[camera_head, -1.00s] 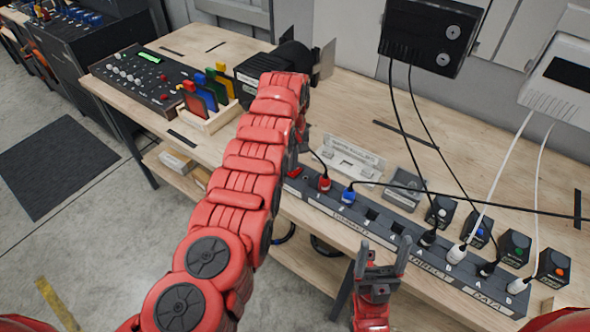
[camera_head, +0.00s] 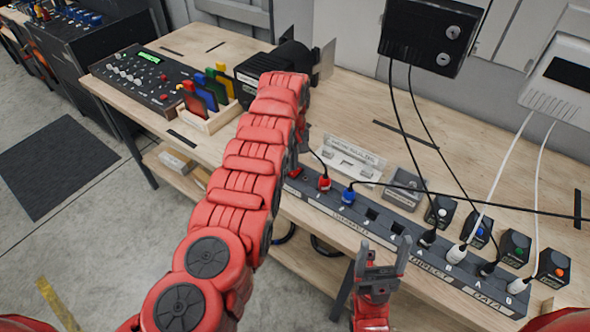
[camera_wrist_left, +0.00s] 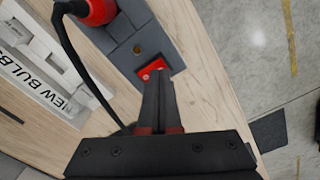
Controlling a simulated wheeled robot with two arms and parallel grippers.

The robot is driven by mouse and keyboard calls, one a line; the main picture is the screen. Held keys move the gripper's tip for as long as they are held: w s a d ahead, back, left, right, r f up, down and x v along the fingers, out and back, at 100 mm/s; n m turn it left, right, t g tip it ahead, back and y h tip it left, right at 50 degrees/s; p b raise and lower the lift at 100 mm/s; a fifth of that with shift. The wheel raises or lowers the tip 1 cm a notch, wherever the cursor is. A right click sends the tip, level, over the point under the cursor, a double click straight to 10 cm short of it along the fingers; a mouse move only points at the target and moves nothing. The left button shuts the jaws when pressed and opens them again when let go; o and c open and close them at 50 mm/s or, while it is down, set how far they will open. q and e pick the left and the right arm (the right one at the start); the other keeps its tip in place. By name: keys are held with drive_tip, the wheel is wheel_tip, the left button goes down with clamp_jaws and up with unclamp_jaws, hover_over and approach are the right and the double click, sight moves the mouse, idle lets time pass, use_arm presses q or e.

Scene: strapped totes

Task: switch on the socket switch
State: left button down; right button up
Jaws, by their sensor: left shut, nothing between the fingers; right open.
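The red socket switch (camera_wrist_left: 152,69) sits at the end of the grey socket strip (camera_head: 350,215). In the head view the switch (camera_head: 296,172) shows only partly beside my left arm. My left gripper (camera_wrist_left: 159,80) is shut and empty, its fingertips at the near edge of the switch in the left wrist view; I cannot tell whether they touch it. In the head view its fingers are hidden behind the arm. My right gripper (camera_head: 381,252) is open and empty in front of the strip, by the table edge.
A red plug (camera_wrist_left: 95,10) with a black cable is close to the switch. A blue plug (camera_head: 348,194) and several black and white plugs sit along the strip. A white bulb holder (camera_head: 350,158) lies behind it. A card rack (camera_head: 210,115) stands to the left.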

sight(292, 173)
use_arm(q)
drive_tip(key=shift+f+b, duration=0.75)
drive_tip(key=shift+f, duration=0.25)
idle(0.4)
drive_tip(key=shift+s+r, duration=0.1)
drive_tip(key=shift+r+p, duration=1)
drive_tip(key=shift+r, duration=0.3)
wheel_tip(292, 173, up, 2)
drive_tip(key=shift+r+p, duration=0.1)
drive_tip(key=shift+p, duration=0.25)
drive_tip(key=shift+r, duration=1.05)
drive_tip(key=shift+f, duration=0.1)
